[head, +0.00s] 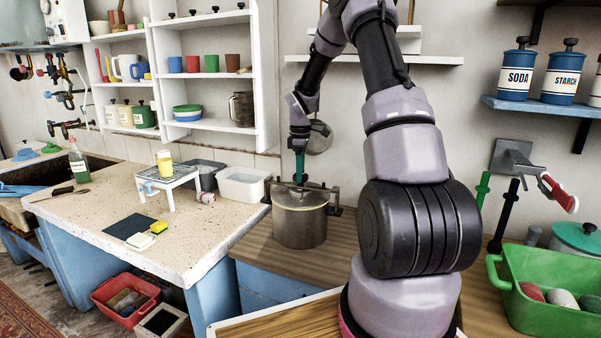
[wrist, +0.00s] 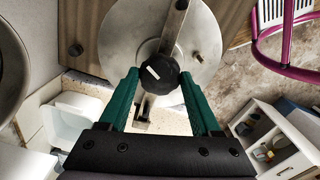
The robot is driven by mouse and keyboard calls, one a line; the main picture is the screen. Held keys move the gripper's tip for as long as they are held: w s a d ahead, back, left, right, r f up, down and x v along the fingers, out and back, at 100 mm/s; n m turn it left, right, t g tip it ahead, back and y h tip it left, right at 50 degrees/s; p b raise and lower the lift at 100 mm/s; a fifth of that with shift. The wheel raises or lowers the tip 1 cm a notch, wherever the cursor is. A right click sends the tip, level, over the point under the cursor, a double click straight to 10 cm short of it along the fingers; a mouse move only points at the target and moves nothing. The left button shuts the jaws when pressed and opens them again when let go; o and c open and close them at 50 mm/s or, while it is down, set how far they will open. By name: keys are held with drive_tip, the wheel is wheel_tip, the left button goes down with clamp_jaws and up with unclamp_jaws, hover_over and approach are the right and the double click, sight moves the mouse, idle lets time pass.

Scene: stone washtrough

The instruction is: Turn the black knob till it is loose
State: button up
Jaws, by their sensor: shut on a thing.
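A steel pot (head: 300,226) with a flat round lid stands on the wooden counter, and a metal bar crosses its lid. In the wrist view the black knob (wrist: 159,79) sits on this bar over the lid (wrist: 120,42), with a white mark on its top. My gripper (wrist: 159,77) has its green fingers on either side of the knob, shut on it. In the head view my gripper (head: 299,172) points down over the pot, and the knob cannot be made out there. The knob's underside and thread are hidden.
A white tub (head: 242,184) and a small white rack (head: 168,178) stand left of the pot on the speckled counter. A green crate (head: 545,306) with balls is at the right. Wall shelves (head: 205,70) are behind. A small pin (wrist: 197,56) sticks up from the lid.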

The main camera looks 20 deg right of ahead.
drive_tip(key=n, duration=0.6)
drive_tip(key=shift+n, duration=0.4)
idle(0.3)
drive_tip(key=o, duration=1.4)
drive_tip(key=shift+r, duration=0.15)
drive_tip(key=shift+r, duration=5.25)
